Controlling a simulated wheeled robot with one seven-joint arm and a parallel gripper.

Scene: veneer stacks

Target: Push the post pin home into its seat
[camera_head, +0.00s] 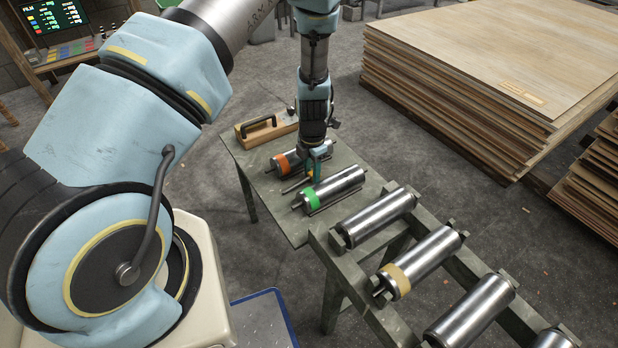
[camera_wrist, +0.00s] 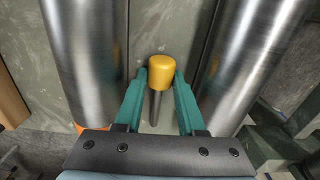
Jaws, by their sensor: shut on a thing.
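The post pin has a yellow cap (camera_wrist: 164,73) and a thin grey shaft (camera_wrist: 155,106), seen between two steel rollers in the wrist view. My gripper (camera_wrist: 161,75) is shut on the pin, with one teal finger on each side of the cap. In the head view, my gripper (camera_head: 319,168) points down over the grey-green table (camera_head: 262,190), between the orange-banded roller (camera_head: 312,156) and the green-banded roller (camera_head: 337,187). I cannot see the seat clearly, nor tell how deep the shaft sits.
Rollers stand close on both sides of my fingers. A wooden block with a black handle (camera_head: 268,130) lies at the table's back edge. More rollers (camera_head: 377,217) rest on a frame at the front right. Veneer stacks (camera_head: 480,70) stand on the floor behind.

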